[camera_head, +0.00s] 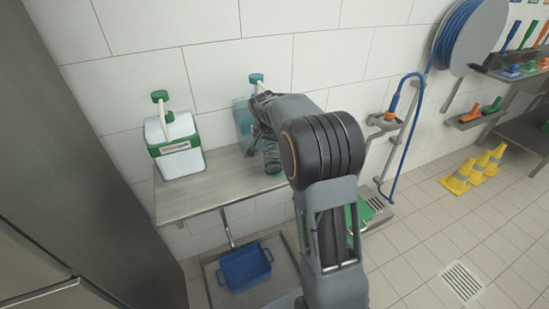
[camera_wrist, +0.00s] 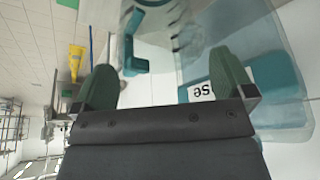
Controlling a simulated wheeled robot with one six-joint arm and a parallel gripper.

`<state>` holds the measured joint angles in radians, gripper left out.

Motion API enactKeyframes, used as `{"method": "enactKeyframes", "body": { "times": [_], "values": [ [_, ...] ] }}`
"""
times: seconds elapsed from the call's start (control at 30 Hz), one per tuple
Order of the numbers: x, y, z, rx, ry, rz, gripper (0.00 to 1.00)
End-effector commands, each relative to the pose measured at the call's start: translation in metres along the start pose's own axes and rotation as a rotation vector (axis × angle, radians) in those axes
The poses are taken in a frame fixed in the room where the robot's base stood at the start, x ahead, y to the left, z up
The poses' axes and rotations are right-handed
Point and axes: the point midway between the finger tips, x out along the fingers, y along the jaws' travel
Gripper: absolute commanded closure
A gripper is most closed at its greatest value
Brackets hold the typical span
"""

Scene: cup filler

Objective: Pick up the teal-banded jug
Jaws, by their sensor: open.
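The teal-banded jug (camera_head: 241,116) is a clear bluish container with a teal cap on the wall shelf, partly hidden behind my arm in the head view. In the wrist view the jug (camera_wrist: 287,85) fills the upper right, with its teal band and a white label. A teal part of it (camera_wrist: 131,52) shows beyond the gap between the fingers. My gripper (camera_wrist: 164,80) is open, with two green-padded fingers apart. The right finger overlaps the jug's body in the picture; I cannot tell if they touch.
A white jug with a green band (camera_head: 178,146) stands on the shelf (camera_head: 215,188) to the left. A blue bin (camera_head: 245,266) sits below. A hose reel (camera_head: 470,35) and yellow cones (camera_head: 474,168) are at right. The shelf between the jugs is clear.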

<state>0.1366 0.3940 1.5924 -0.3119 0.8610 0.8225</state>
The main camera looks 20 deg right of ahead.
Motion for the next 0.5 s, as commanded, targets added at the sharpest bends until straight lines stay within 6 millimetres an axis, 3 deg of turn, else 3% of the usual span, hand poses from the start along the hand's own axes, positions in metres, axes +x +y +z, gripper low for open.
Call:
{"method": "enactKeyframes", "body": {
  "times": [0.3, 0.5],
  "values": [
    [0.04, 0.0, 0.0, -0.001, -0.003, 0.001, 0.0],
    [0.051, 0.0, 0.0, -0.001, -0.001, 0.0, 0.0]
  ]
}}
